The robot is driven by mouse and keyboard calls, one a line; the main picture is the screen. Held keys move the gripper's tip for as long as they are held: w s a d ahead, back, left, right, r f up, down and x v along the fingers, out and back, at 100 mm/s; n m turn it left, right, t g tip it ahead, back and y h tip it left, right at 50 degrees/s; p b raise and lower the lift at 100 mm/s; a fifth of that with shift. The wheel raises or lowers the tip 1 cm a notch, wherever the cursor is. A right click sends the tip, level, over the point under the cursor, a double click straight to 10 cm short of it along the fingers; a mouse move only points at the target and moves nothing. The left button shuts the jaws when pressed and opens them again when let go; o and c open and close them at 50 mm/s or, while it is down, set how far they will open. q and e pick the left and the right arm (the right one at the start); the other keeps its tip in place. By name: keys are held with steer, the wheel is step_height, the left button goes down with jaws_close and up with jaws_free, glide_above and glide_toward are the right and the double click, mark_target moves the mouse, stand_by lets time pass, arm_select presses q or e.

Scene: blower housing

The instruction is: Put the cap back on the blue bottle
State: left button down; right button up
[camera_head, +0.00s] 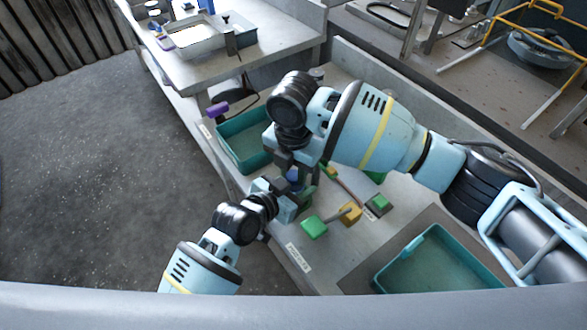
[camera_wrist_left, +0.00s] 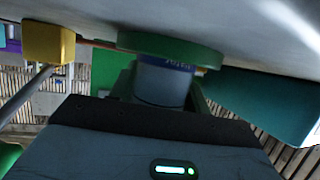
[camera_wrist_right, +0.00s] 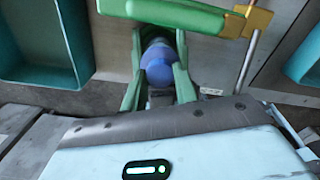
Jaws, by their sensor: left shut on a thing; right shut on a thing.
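The blue bottle (camera_head: 293,178) is mostly hidden between my two grippers near the table's front edge. In the left wrist view its blue-grey body (camera_wrist_left: 162,84) shows, with small lettering at one end, between the fingers of my left gripper (camera_wrist_left: 160,90). My left gripper (camera_head: 285,204) is shut on it from the side. My right gripper (camera_wrist_right: 158,75) comes down from above and is shut on a rounded blue piece (camera_wrist_right: 159,66), apparently the cap. Whether cap and bottle touch, and how they are aligned, I cannot tell.
A green block (camera_head: 314,227), a yellow block (camera_head: 350,213) and another green block (camera_head: 378,203) stand close to the grippers. A teal tray (camera_head: 240,148) is at the back left, another teal tray (camera_head: 440,268) at the right. A purple object (camera_head: 218,109) is near the back tray.

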steer(key=m, duration=0.6)
steer(key=o, duration=1.1)
steer(key=shift+r, duration=2.3)
steer(key=shift+c, duration=0.4)
